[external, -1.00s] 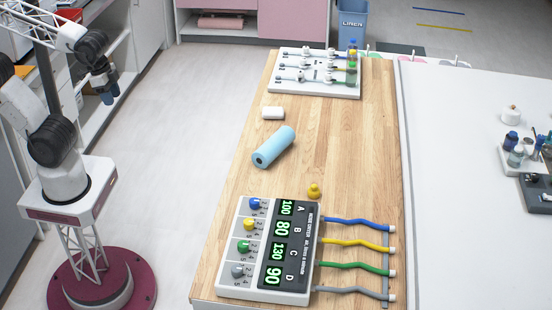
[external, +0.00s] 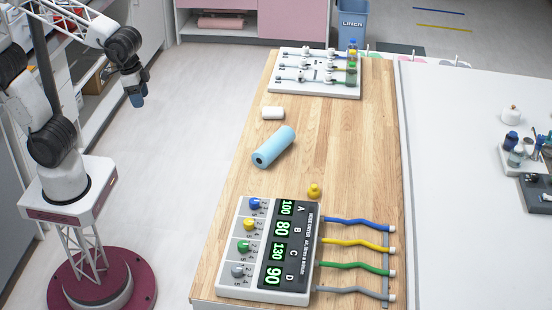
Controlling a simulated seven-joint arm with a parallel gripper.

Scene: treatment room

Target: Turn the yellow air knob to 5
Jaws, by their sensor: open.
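The yellow air knob (external: 249,224) is on the control box (external: 245,285) at the front of the wooden table, second in a column of knobs. It sits between the blue knob (external: 255,203) and the green knob (external: 243,246), with a grey knob (external: 237,271) below. Small numbers are printed beside each knob; the yellow knob's exact setting is too small to read. The display beside it in row B reads 80. My gripper (external: 137,101) is open and empty, left of the table over the floor, well away from the box.
Blue, yellow, green and grey tubes run from the box's right side. A small yellow object (external: 314,191) stands behind the box. A light blue roll (external: 274,147), a white block (external: 273,113) and a white valve board (external: 316,85) are farther back on the table (external: 345,150).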

